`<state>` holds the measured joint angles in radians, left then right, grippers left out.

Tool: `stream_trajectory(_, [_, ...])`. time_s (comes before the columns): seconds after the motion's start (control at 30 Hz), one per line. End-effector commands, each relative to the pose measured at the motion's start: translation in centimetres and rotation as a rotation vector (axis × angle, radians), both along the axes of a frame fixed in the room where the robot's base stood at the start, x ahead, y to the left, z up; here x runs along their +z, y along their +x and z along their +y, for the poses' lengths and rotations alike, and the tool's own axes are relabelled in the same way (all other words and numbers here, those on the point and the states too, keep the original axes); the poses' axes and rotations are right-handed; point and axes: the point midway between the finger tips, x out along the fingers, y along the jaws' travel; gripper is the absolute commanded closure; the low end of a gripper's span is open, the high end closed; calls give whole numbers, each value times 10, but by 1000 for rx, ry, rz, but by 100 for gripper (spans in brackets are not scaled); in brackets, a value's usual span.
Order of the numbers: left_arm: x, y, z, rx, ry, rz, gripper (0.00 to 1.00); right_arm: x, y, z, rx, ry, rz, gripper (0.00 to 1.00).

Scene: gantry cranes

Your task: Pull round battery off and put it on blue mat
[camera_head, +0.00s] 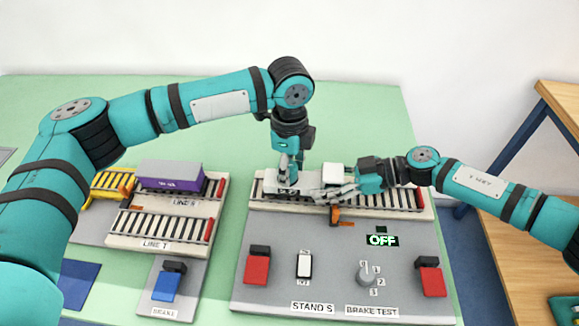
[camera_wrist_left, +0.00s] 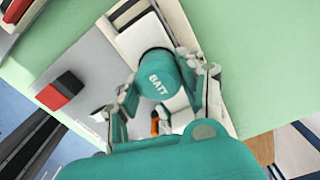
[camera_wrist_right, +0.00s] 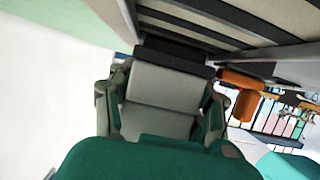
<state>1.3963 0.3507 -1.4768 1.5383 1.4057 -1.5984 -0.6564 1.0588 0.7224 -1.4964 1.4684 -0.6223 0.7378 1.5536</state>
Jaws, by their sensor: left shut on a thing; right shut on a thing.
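The round battery (camera_wrist_left: 160,76), a teal cylinder marked BATT, sits between the fingers of my left gripper (camera_wrist_left: 160,105). In the head view my left gripper (camera_head: 290,170) points down over a white and grey vehicle (camera_head: 333,173) on the roller track; whether the battery still touches it is hidden. The blue mat (camera_head: 78,284) lies flat at the lower left, bare.
The STAND S panel (camera_head: 330,265) has red switches, a knob and an OFF display (camera_head: 382,240). An orange stop (camera_head: 336,217) stands by the track. A purple-sided block (camera_head: 170,176) sits on the left track, between stand and mat. A wooden table is right.

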Motion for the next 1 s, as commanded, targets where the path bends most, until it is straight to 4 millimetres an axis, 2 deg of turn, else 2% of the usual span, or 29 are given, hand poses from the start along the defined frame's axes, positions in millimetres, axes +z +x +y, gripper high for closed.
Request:
stream_trajectory(0.7, [21, 0, 0, 0, 0, -1, 99, 1, 1, 0, -1, 1, -1, 100])
stream_trajectory(1.0, [22, 0, 0, 0, 0, 0, 99, 1, 1, 0, -1, 1, -1, 100])
